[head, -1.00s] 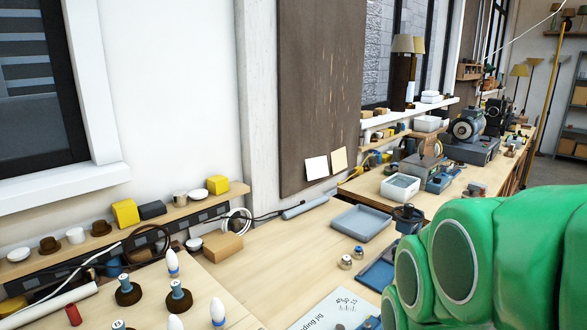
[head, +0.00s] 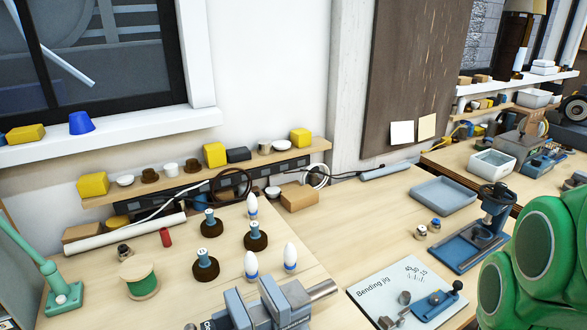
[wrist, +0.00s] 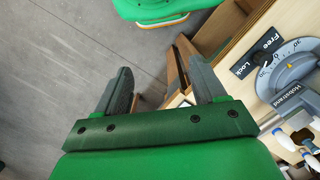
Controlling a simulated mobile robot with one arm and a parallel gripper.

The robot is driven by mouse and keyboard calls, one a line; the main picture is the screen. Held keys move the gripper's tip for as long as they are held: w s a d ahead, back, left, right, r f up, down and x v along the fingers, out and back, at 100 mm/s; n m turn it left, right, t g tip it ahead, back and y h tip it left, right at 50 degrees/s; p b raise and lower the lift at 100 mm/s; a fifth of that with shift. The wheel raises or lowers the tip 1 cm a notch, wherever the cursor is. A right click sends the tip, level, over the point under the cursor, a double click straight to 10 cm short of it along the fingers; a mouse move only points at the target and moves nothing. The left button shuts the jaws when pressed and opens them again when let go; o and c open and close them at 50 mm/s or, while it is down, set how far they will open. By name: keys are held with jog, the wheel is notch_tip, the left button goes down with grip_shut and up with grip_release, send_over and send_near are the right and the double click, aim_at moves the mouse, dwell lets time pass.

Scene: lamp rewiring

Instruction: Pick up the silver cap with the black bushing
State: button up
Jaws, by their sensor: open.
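A small silver cap with a dark top (head: 124,251) stands on the left bench, behind the green wire spool; the dark part looks like a black bushing, but it is small in the head view. Two more small silver caps stand together on the right bench: one with a blue top (head: 435,225) and one with a top too small to make out (head: 420,231). My gripper (wrist: 163,76) is open and empty in the wrist view, with floor and a bench edge beyond it. No cap shows between or near its fingers.
The green spool (head: 139,279), brown-based posts (head: 256,239) and white-and-blue pieces (head: 290,257) stand on the left bench. A grey vise (head: 283,305) is at its front. A blue press (head: 470,245), grey tray (head: 443,195) and bending jig (head: 385,290) occupy the right bench.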

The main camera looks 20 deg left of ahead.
aim_at(123, 247)
jog(key=w+a+r+m+y, duration=0.3)
jog(key=w+a, duration=0.9)
jog(key=a, duration=0.4)
jog(key=w+a+r+m+y, duration=0.3)
jog(key=w+a, duration=0.9)
jog(key=a, duration=0.5)
jog(key=w+a+f+m+g+y, duration=0.1)
jog(key=a+f+m+g+y, duration=0.2)
jog(key=a, duration=1.7)
jog(key=w+a+f+m+y, duration=0.15)
jog(key=a+m, duration=0.35)
jog(key=a, duration=1.5)
jog(key=shift+y, duration=0.35)
jog(key=f, duration=1.2)
jog(key=shift+d+f, duration=0.2)
jog(key=shift+f, duration=0.15)
jog(key=shift+x, duration=3.85)
jog(key=shift+w, duration=0.1)
jog(key=shift+c, duration=0.2)
